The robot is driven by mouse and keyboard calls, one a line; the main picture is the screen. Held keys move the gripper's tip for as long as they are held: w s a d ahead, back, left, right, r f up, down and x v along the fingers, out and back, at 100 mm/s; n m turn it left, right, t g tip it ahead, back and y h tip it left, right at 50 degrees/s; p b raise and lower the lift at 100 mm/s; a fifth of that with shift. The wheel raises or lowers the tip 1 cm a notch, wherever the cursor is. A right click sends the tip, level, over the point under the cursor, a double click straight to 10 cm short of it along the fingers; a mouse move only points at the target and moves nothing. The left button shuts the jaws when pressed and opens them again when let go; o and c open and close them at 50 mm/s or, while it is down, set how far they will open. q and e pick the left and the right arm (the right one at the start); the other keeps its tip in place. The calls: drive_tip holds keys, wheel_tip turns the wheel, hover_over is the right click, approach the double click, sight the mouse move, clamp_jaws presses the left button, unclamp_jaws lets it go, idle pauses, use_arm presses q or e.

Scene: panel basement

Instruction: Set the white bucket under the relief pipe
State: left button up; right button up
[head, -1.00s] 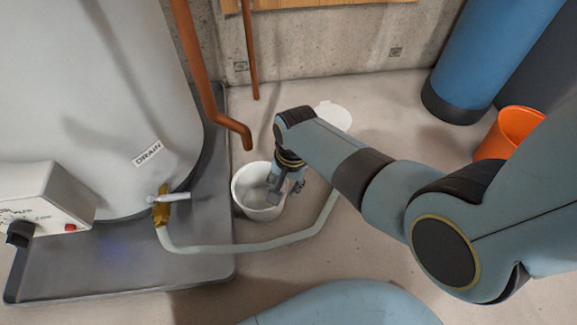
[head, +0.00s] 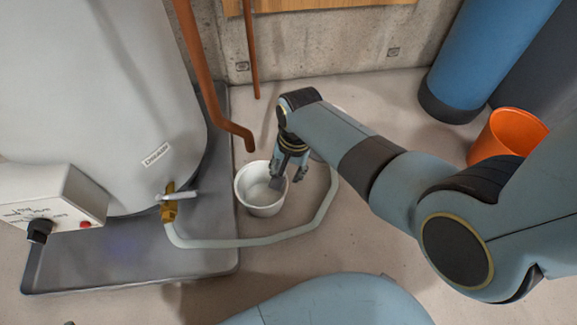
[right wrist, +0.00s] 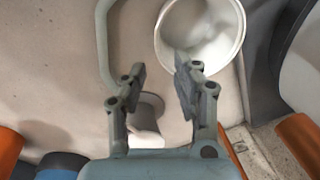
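The white bucket (head: 262,206) stands upright on the floor beside the tank's grey tray. The copper relief pipe (head: 233,130) comes down behind it, and its bent open end is just above and left of the bucket's far rim. My right gripper (head: 287,180) is open at the bucket's right rim. In the right wrist view, my right gripper (right wrist: 160,80) has one finger overlapping the bucket (right wrist: 218,52) and the other beyond its outer wall. I cannot tell whether either finger touches it. My left gripper is out of view.
A pale hose (head: 262,240) runs from the brass drain valve (head: 168,208) and curves around the bucket. The grey tray (head: 130,270) is at left. An orange bucket (head: 507,133) and a blue cylinder (head: 480,60) stand at right. A thinner copper pipe (head: 250,55) runs behind.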

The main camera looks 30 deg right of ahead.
drive_tip(key=shift+r, duration=0.1)
drive_tip(key=s+d+r+n+t, duration=0.35)
drive_tip(key=s+d, duration=0.35)
drive_tip(key=s, duration=0.4)
drive_tip(key=s+r+n+t, duration=0.2)
drive_tip(key=s+r+n, duration=0.1)
drive_tip(key=r, duration=0.4)
drive_tip(key=s+d+r+n+t, duration=0.1)
drive_tip(key=s+r+n+t, duration=0.2)
drive_tip(key=s+r, duration=0.2)
wheel_tip(320, 180, up, 3)
drive_tip(key=shift+s+d+r+h, duration=0.15)
drive_tip(key=shift+s+r+h, duration=0.05)
drive_tip(key=shift+s+h, duration=0.1)
